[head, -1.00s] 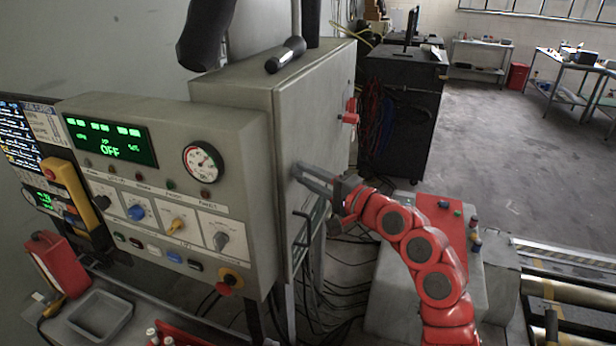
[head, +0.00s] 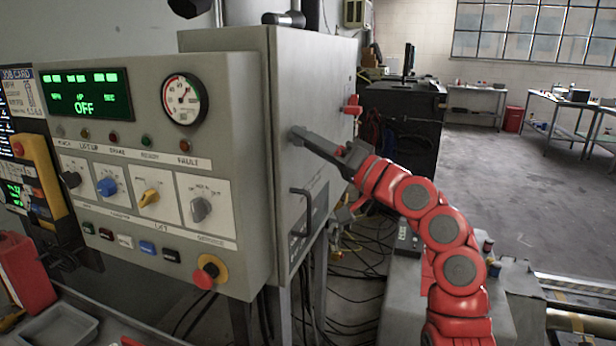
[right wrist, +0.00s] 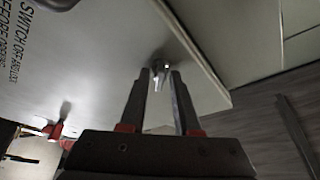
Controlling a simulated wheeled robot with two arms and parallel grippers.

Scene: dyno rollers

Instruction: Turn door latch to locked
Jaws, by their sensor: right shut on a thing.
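The grey cabinet door (head: 315,95) stands upright beside the control panel. My right gripper (head: 299,136) reaches in from the right, its fingertips at the door's left edge. In the right wrist view my right gripper (right wrist: 160,84) has its two fingers on either side of a small shiny metal latch (right wrist: 157,77) and is shut on it. In the head view the fingers cover the latch, so its turn cannot be read there. My left gripper is not in view.
A red switch handle (head: 352,104) sticks out farther along the door, and a dark pull handle (head: 300,212) is below my fingers. The control panel (head: 235,110) stands left of the door. Cables (head: 350,280) lie on the floor below.

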